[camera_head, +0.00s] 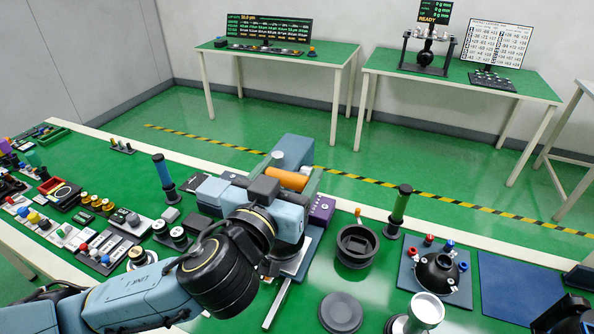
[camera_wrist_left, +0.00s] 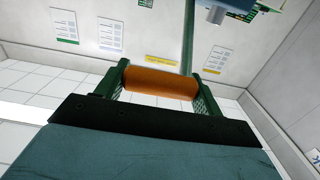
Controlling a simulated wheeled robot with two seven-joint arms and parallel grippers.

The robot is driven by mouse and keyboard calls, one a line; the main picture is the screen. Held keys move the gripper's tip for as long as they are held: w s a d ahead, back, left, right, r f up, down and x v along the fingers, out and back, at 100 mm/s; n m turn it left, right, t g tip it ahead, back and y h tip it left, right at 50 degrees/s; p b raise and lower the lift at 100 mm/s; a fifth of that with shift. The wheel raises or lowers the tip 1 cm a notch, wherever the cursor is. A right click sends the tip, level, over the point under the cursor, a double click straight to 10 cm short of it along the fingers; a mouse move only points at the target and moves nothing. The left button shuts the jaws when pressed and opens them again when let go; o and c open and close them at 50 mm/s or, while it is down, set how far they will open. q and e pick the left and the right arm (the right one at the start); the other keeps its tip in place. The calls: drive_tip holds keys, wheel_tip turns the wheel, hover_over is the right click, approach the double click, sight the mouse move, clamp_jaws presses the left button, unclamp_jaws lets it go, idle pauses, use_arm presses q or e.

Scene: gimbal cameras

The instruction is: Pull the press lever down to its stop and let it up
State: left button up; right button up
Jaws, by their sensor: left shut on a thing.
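The press has a blue-grey body (camera_head: 292,150) and stands on the green bench, partly hidden behind my left arm. Its lever ends in an orange cylindrical grip (camera_head: 288,179). My left gripper (camera_head: 294,173) is shut on this grip. In the left wrist view the orange grip (camera_wrist_left: 160,84) lies crosswise between the two green fingers, with a green bar rising behind it. The press's lower part is mostly hidden by my wrist. A dark shape (camera_head: 566,316) at the bottom right corner may be my right gripper; its jaws cannot be made out.
A blue-handled post (camera_head: 163,172) stands left of the press and a green-handled post (camera_head: 399,208) stands right of it. A black round socket (camera_head: 357,246) and a domed fixture (camera_head: 437,274) are to the right. Switches and buttons crowd the bench's left. A blue mat (camera_head: 518,292) is bare.

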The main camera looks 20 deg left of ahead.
use_arm(q)
drive_tip(key=shift+w+r, duration=0.35)
drive_tip(key=shift+r, duration=0.25)
drive_tip(key=shift+w+r+p, duration=0.25)
drive_tip(key=shift+w+p, duration=0.15)
drive_tip(key=shift+w+r+p, duration=0.85)
drive_tip(key=shift+w+r, duration=0.15)
drive_tip(key=shift+w, duration=0.1)
